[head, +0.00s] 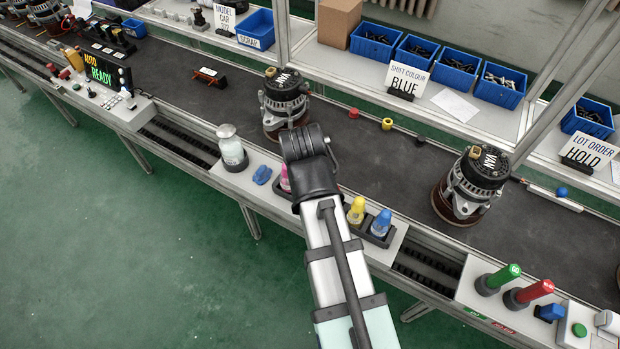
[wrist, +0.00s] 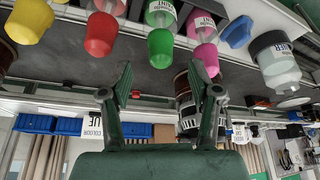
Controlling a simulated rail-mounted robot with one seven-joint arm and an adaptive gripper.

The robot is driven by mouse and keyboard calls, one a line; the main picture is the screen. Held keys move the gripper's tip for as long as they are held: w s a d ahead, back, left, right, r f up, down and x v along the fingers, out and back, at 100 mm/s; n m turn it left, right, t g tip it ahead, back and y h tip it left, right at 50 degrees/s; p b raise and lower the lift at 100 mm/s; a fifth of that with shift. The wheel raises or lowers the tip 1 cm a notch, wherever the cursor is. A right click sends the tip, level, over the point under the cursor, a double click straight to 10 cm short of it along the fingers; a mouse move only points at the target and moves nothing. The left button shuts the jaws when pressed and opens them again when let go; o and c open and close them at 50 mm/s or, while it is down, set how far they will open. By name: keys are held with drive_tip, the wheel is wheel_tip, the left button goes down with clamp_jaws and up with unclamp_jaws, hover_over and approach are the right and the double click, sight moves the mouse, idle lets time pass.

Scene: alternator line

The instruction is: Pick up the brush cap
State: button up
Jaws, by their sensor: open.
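No single part is clearly marked as the brush cap. Several paint bottles with coloured caps stand in a row. The wrist view shows a green cap (wrist: 161,48), a red cap (wrist: 101,33), a yellow cap (wrist: 29,20) and a pink cap (wrist: 205,58). The head view shows the yellow cap (head: 356,210), a blue cap (head: 381,222) and the pink cap (head: 285,178); my arm hides the row's middle. My gripper (wrist: 160,85) is open and empty, apart from the caps, with the green cap between and beyond its fingertips in the picture. Its fingers are hidden in the head view.
Alternators (head: 285,103) and (head: 470,185) stand on the dark conveyor (head: 390,170). Small red (head: 353,113), yellow (head: 387,124) and blue (head: 562,191) pieces lie beyond. A clear jar (head: 231,148) and blue block (head: 262,174) stand left of the bottles. A sign (head: 407,79) reads "SHIFT COLOUR BLUE".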

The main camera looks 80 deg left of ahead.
drive_tip(key=shift+p+x, duration=0.5)
drive_tip(key=shift+x, duration=1.4)
drive_tip(key=shift+s, duration=0.1)
drive_tip(key=c, duration=0.9)
